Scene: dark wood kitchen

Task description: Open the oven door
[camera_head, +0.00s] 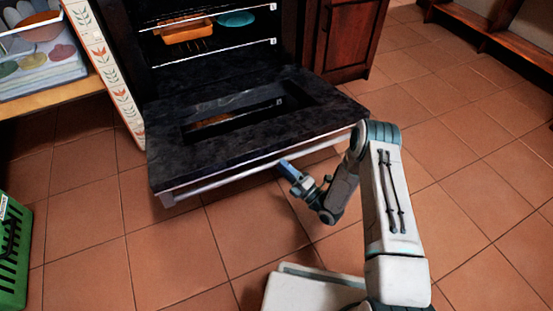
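The oven door (330,109) is dark and mottled, with a window in its middle. It is swung down and lies nearly flat in front of the oven. A pale bar handle (225,180) runs along its front edge. My gripper (286,166) is at the handle, a little right of its middle. Its tips meet or overlap the bar in this view. Whether the fingers are shut on the bar cannot be made out. The oven cavity (180,75) is exposed, with wire racks inside.
An orange dish (187,31) and a teal dish (235,19) sit on the upper rack. A dark wood cabinet (345,38) stands right of the oven. A shelf with plates (40,60) is at left, and a green crate (15,255) is at lower left. Tiled floor is clear at right.

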